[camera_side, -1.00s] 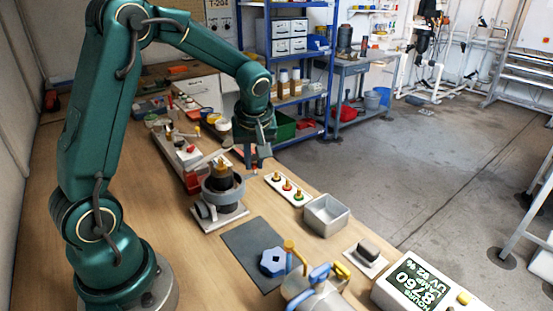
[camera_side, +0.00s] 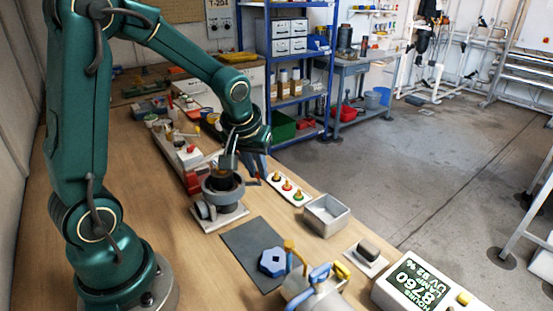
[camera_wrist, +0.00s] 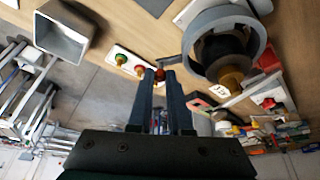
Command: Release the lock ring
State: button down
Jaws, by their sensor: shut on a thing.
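The reactor housing has a round grey collar, the lock ring (camera_side: 238,191), around a black core, on a pale base on the bench. In the wrist view the lock ring (camera_wrist: 263,37) is at upper right, around the dark core with its brass tip (camera_wrist: 230,78). A short grey lever with a red knob (camera_wrist: 160,71) reaches left from the ring. My gripper (camera_wrist: 160,78) is shut on this red-knobbed lever, its fingers hiding part of it.
A white tray of coloured plugs (camera_side: 286,188) lies close to the right of my gripper. Beyond are a grey open bin (camera_side: 327,216), a dark mat (camera_side: 247,248) with a blue knob (camera_side: 272,262), and a display box (camera_side: 412,285). Small parts and red items crowd behind the housing.

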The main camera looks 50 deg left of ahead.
jog(key=shift+s+d+m+t+h, duration=0.3)
jog(key=shift+s+d+m+h, duration=0.15)
jog(key=shift+m, duration=0.65)
jog(key=shift+s+d, duration=0.15)
jog(key=c, duration=0.8)
grip_release()
jog(key=shift+c, duration=0.2)
jog(key=shift+r, duration=0.1)
jog(key=shift+v, duration=2.5)
